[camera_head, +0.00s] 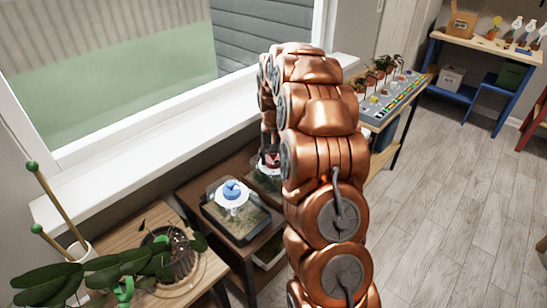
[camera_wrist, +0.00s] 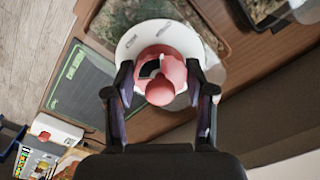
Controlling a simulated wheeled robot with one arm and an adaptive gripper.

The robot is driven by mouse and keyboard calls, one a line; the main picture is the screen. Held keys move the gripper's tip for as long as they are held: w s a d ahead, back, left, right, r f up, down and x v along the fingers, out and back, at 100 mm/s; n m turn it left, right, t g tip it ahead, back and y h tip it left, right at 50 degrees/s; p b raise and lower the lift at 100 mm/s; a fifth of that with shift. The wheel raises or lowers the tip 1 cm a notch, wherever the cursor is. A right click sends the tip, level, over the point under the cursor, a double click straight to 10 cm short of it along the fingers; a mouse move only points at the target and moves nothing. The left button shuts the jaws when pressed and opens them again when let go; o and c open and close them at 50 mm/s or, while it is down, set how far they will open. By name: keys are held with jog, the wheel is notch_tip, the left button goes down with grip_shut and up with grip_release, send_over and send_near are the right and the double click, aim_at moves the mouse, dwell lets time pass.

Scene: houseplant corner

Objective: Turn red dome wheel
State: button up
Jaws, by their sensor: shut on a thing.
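The red dome wheel (camera_wrist: 163,75) is a pinkish-red knob on a round white plate (camera_wrist: 132,42) with dark marks, in the upper middle of the wrist view. My gripper (camera_wrist: 160,68) has one dark finger on each side of the wheel and is shut on it. In the head view a small part of the red wheel (camera_head: 270,158) shows beside my copper arm, above a clear dome. My arm hides the rest of it and its dome there. The fingers cover parts of the white plate's rim.
A second clear terrarium with a blue wheel (camera_head: 233,191) stands to the left on the same brown shelf. A window sill (camera_head: 130,150) runs behind. A wooden plant table (camera_head: 190,290) is at front left. The floor (camera_head: 455,200) at right is clear.

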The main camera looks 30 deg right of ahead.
jog(key=shift+c, duration=1.2)
jog(key=n+b, duration=0.2)
jog(key=n, duration=0.1)
jog(key=shift+f+n+b, duration=0.1)
jog(key=shift+n+b, duration=0.2)
jog(key=shift+n, duration=0.1)
jog(key=n+b, duration=0.1)
jog(key=n, duration=0.5)
jog(key=shift+d+b, duration=0.1)
jog(key=shift+b, duration=0.2)
jog(key=o, duration=1.2)
jog(key=shift+c, duration=0.2)
